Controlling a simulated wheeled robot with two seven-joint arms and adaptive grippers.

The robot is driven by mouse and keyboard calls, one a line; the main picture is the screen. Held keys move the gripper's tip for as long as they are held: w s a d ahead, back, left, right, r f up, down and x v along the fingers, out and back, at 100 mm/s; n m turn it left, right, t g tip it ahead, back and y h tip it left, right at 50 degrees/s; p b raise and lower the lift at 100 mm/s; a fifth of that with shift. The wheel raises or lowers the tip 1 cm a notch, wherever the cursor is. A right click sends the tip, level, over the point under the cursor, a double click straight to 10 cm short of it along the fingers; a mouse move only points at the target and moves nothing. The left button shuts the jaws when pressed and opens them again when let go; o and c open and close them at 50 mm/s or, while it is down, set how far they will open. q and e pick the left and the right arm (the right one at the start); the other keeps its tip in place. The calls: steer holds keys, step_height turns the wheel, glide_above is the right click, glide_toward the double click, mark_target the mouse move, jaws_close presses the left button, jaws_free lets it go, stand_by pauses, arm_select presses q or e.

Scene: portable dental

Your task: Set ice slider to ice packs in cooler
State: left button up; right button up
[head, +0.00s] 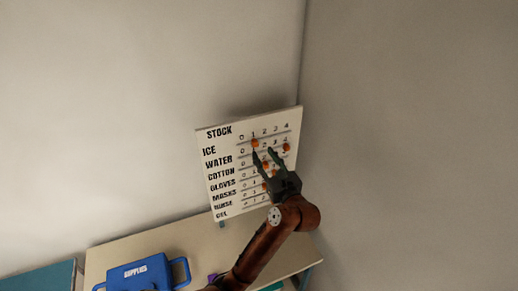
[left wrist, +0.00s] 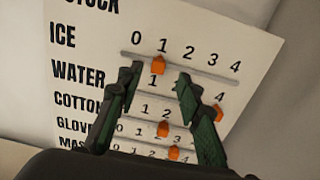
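The white stock board (head: 204,137) leans in the corner, with rows of numbers and orange sliders. The ice slider (head: 255,143) is on the top track, at or just under the 1. It also shows in the left wrist view (left wrist: 158,65), below the numeral 1. My left gripper (head: 262,152) is in front of the board, open and empty. In the left wrist view my fingertips (left wrist: 158,70) are apart, one on each side of the ice slider in the picture. I cannot tell whether they touch it. My right gripper, a cooler and ice packs are not recognisable in view.
The water slider (left wrist: 219,112) sits near the 4, to the right of my fingers. Other sliders (left wrist: 163,130) are between and below the fingers. A blue box labelled SUPPLIES (head: 141,274) is on the table (head: 185,237). Bare walls stand behind.

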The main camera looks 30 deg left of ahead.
arm_select(q)
steer(key=v, duration=0.6)
steer(key=shift+a, duration=0.15)
